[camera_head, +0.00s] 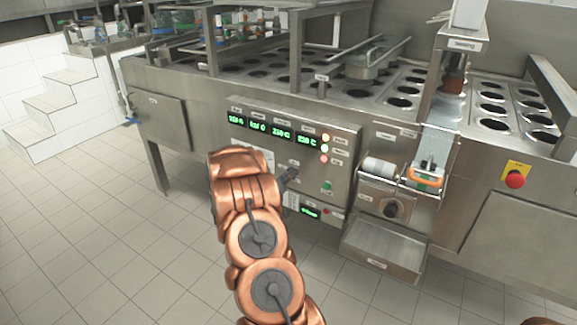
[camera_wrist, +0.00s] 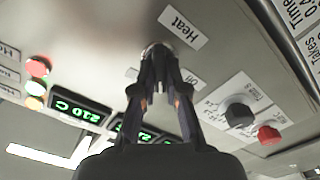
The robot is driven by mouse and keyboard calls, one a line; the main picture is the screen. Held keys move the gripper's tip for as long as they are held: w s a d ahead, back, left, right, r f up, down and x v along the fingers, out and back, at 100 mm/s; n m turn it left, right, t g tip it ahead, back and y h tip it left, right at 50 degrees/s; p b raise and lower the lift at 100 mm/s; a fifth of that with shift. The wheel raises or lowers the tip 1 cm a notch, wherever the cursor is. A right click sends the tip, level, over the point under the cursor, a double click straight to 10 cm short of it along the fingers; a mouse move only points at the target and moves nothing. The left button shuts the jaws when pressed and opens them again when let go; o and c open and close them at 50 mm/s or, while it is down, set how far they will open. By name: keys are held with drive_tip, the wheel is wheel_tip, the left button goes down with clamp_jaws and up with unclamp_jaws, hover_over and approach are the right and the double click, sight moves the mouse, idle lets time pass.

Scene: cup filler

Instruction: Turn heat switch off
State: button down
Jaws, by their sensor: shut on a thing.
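The heat switch (camera_wrist: 155,46) is mostly hidden between my fingertips in the wrist view, so its position cannot be read. The label "Heat" (camera_wrist: 182,27) is just above right of it, and a label reading "Off" (camera_wrist: 190,77) is below right, partly covered by a finger. My gripper (camera_wrist: 158,54) has its fingertips closed together on the switch, at the panel face. In the head view my gripper (camera_head: 291,174) reaches the control panel (camera_head: 345,170) from the left, and the switch is hidden there.
Green displays (camera_head: 281,132) and indicator lights (camera_head: 324,149) sit above my gripper. A black knob (camera_wrist: 239,115) and a red button (camera_wrist: 269,134) are on a small panel. A roller unit (camera_head: 380,167), a tray (camera_head: 385,248) and a red emergency button (camera_head: 515,180) are to the right. The tiled floor at left is clear.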

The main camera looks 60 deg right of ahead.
drive_tip(key=n+p, duration=1)
drive_tip(key=p, duration=0.2)
drive_tip(key=shift+w, duration=0.15)
idle(0.5)
drive_tip(key=c, duration=1.2)
unclamp_jaws()
drive_tip(key=shift+f, duration=0.1)
drive_tip(key=shift+a, duration=0.1)
drive_tip(key=a, duration=1.2)
drive_tip(key=shift+s, duration=0.25)
